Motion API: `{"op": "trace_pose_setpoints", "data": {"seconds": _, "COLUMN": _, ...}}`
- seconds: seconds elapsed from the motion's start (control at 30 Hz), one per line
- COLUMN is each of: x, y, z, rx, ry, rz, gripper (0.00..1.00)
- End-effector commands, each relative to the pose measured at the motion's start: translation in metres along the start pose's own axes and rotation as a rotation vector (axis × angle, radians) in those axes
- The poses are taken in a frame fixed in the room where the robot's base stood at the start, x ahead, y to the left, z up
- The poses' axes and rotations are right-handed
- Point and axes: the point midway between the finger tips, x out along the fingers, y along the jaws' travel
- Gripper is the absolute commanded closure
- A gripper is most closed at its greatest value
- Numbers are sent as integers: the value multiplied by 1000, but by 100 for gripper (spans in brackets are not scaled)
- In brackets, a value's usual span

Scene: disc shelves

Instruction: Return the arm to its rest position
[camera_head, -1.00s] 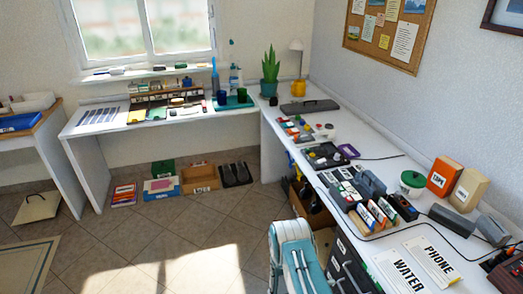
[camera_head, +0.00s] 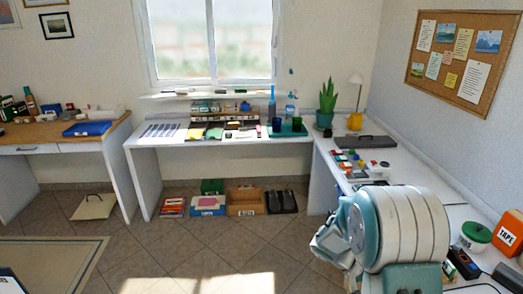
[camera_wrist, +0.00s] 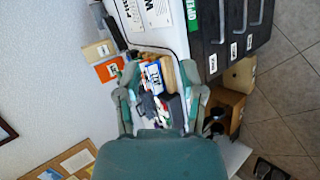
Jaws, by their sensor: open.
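My gripper (camera_wrist: 160,104) is in the wrist view with its two teal fingers spread apart. Nothing is visibly held between them. Desk items show in the gap, beyond the fingertips. In the head view my arm (camera_head: 402,228), white and teal, fills the lower right in front of the right-hand desk. It looks folded up close to the camera and hides part of that desk. I cannot make out the fingertips in the head view.
The right desk holds an orange TAPE box (camera_head: 509,232), a green-lidded tub (camera_head: 475,236) and several small items. Black drawers (camera_wrist: 228,30) stand under it in the wrist view. A plant (camera_head: 327,103) stands in the far corner. The tiled floor (camera_head: 230,245) ahead is clear.

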Motion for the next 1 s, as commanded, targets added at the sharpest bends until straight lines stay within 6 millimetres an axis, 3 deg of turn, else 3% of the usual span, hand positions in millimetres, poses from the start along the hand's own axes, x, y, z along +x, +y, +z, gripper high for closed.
{"op": "trace_pose_setpoints", "data": {"seconds": 0.1, "x": -27, "y": 22, "z": 17, "rx": 13, "ry": 7, "rz": -92, "gripper": 49}}
{"op": "trace_pose_setpoints", "data": {"seconds": 0.4, "x": -83, "y": 58, "z": 67, "rx": 21, "ry": 60, "rz": -330, "gripper": 49}}
{"op": "trace_pose_setpoints", "data": {"seconds": 1.0, "x": -171, "y": 93, "z": 178, "rx": 10, "ry": 381, "rz": -782, "gripper": 49}}
